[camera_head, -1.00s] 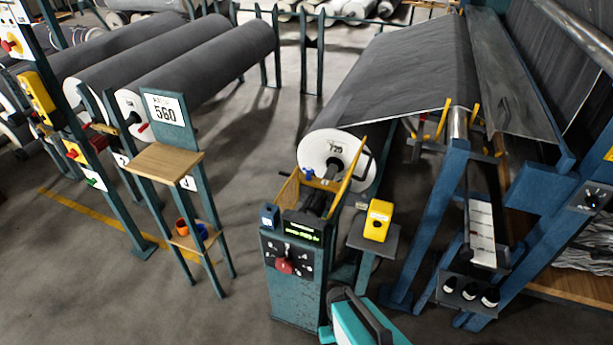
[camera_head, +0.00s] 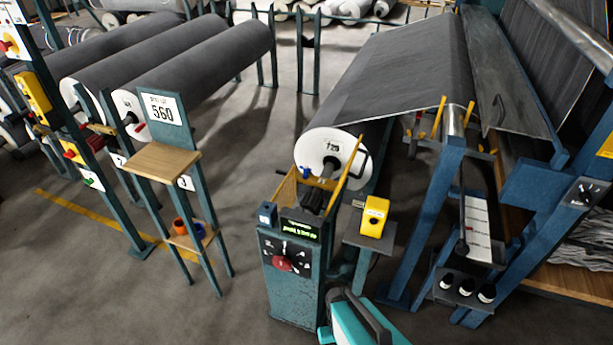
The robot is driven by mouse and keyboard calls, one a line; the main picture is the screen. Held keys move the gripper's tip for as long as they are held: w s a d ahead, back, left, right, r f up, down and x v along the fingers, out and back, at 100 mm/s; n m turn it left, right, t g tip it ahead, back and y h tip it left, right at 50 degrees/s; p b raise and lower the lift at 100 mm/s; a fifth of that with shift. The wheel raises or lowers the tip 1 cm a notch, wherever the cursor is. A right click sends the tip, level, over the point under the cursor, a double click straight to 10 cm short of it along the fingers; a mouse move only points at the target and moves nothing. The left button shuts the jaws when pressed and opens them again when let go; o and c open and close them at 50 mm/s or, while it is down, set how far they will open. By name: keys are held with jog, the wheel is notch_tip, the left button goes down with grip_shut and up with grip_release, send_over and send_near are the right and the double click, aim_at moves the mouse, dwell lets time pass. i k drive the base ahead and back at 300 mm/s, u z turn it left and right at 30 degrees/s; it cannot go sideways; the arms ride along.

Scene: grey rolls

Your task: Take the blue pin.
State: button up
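A small blue pin (camera_head: 306,172) sits at the near end of the large grey roll (camera_head: 400,75) marked 129. It is at the left of the roll's dark axle, by the yellow-edged cradle. It is small in the picture, and I cannot tell how it is seated. My gripper is not in view. A teal and dark part at the bottom centre looks like my own arm, well below and in front of the pin.
A control post (camera_head: 290,270) with a red knob and lit display stands in front of the cradle. A yellow box (camera_head: 374,217) is on a stand to its right. A wooden-topped stand (camera_head: 163,160) marked 560 is at left, with orange and blue cups below. Floor between is clear.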

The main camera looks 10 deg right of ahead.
aim_at(305, 167)
jog(key=k, duration=1.3)
jog(key=u, duration=0.5)
jog(key=i, duration=0.7)
jog(key=u, duration=0.8)
jog(key=i, duration=1.95)
jog(key=z, duration=0.6)
